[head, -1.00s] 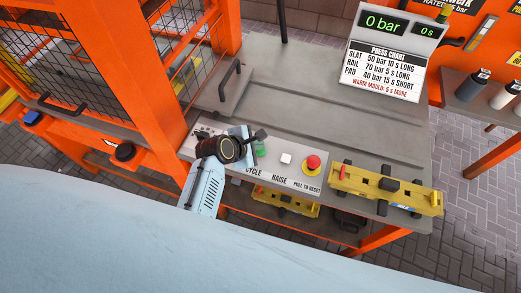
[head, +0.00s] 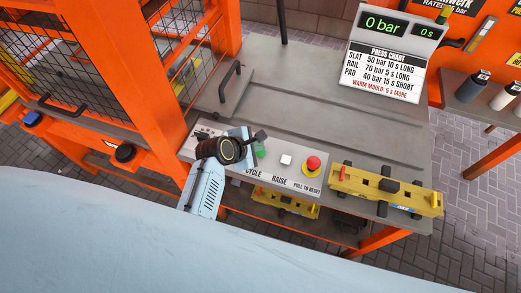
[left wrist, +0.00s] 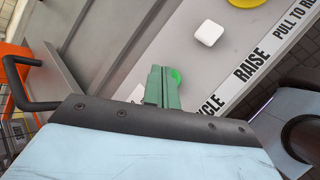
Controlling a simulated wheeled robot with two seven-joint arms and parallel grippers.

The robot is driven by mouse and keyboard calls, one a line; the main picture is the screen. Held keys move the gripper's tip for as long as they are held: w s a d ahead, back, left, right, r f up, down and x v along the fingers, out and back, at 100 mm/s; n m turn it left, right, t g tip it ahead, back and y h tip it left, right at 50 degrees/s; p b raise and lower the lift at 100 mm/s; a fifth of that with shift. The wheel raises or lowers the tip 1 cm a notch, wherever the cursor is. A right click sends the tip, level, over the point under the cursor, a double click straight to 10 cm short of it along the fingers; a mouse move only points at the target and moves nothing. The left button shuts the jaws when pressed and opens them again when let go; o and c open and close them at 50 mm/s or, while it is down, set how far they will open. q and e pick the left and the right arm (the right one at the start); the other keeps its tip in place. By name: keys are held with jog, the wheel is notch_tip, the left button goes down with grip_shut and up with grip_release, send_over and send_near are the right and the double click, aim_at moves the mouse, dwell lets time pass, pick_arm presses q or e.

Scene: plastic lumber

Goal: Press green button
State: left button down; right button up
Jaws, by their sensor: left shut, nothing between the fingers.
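The green button (head: 261,152) is on the white control strip, left of the white button (head: 286,160) and the red mushroom button (head: 313,163). My left gripper (head: 262,137) is just above and beside it in the head view, partly covering it. In the left wrist view, the shut, empty fingers (left wrist: 161,71) overlap the left part of the green button (left wrist: 176,76). I cannot tell whether the fingertips touch it. The white button (left wrist: 208,33) is clear of the fingers. My right gripper is in neither view.
An orange mesh cage (head: 75,60) stands at the left, with a dark handle (head: 229,80) beside it. A yellow tool (head: 385,190) lies at the strip's right end. The display (head: 385,30) reads 0 bar and 0 s. The grey bench top behind the strip is clear.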

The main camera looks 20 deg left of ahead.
pick_arm(q)
jog(key=shift+f, duration=0.15)
dwell(0.7)
jog(key=shift+f, duration=0.3)
